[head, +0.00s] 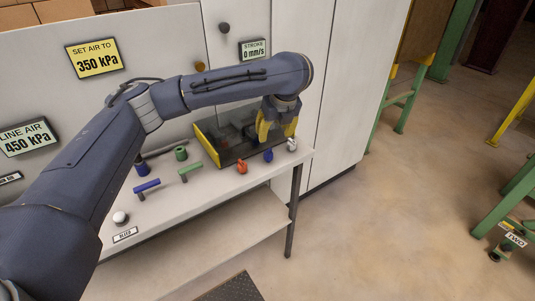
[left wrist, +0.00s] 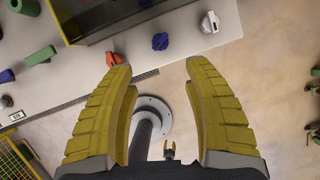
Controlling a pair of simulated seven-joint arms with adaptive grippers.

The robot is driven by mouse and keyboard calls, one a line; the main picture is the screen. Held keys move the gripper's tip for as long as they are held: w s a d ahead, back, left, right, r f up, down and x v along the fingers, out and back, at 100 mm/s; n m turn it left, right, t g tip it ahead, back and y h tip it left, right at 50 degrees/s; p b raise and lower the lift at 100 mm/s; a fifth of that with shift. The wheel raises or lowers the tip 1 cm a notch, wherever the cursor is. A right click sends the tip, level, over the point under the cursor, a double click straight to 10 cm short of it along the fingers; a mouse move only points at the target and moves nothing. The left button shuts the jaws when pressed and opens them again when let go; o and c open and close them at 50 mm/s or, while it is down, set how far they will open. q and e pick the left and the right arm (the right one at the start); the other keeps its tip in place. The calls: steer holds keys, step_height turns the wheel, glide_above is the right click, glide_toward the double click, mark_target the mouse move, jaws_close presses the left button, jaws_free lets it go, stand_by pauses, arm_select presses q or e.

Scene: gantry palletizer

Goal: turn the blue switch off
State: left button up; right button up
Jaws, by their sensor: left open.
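In the head view a blue knob (head: 268,155) sits on the grey bench top, between a red knob (head: 242,166) and a white one (head: 291,144). In the left wrist view the blue knob (left wrist: 160,41) is turned at a slant, just beyond the fingertips. My left gripper (head: 276,138) points down above that row, its yellow fingers apart and empty. In the left wrist view the left gripper (left wrist: 157,64) has the knob roughly in line with its gap, not between the fingers. A small two-pronged shape (left wrist: 168,150) low down may be my right gripper; its opening is unclear.
A dark tray with a yellow edge (head: 207,144) stands behind the knobs, close to the left gripper. A blue T-handle (head: 146,186), a green T-handle (head: 190,171) and a white knob (head: 120,217) are farther left. Open floor (head: 350,220) lies right of the bench.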

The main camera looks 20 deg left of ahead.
mark_target(268, 153)
arm_select(q)
steer(key=x, duration=1.4)
steer(key=shift+f, duration=0.2)
steer(key=shift+c, duration=0.3)
jaws_close()
